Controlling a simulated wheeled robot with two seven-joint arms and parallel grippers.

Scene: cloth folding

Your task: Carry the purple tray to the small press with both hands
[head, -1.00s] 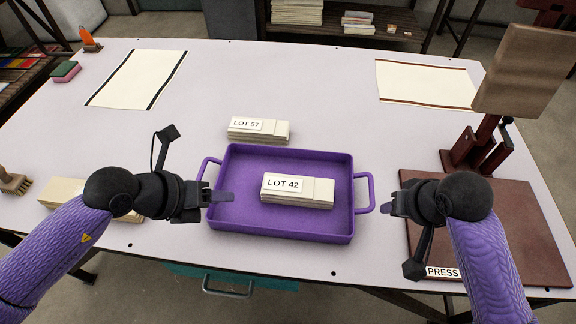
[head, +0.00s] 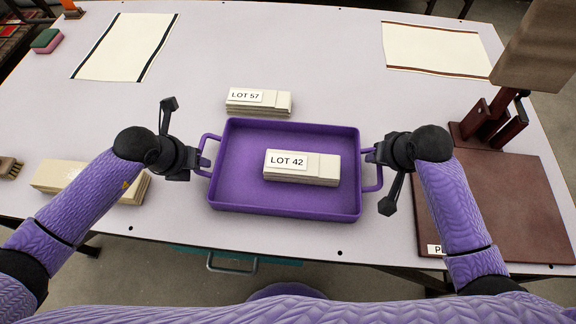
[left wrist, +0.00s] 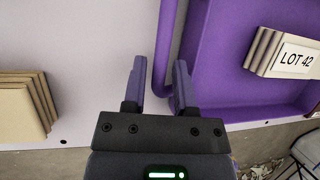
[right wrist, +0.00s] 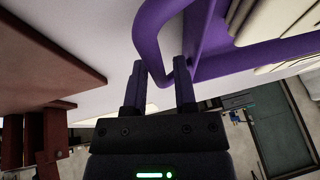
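The purple tray (head: 240,200) lies on the table, with a LOT 42 stack of folded cloth (head: 318,168) inside it. My left gripper (head: 203,160) is at the tray's left handle. In the left wrist view its fingers are apart with the handle bar (left wrist: 166,60) between them. My right gripper (head: 371,160) is at the right handle. In the right wrist view its fingers are open on either side of the handle bar (right wrist: 150,45). The small press has a brown base (head: 500,200) right of the tray; my right arm partly hides its label.
A LOT 57 cloth stack (head: 258,102) sits just behind the tray. Another pale stack (head: 60,178) lies at left, partly behind my left arm. Striped cloths lie at back left (head: 125,48) and back right (head: 437,50). The press's upright parts (head: 490,122) stand behind its base.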

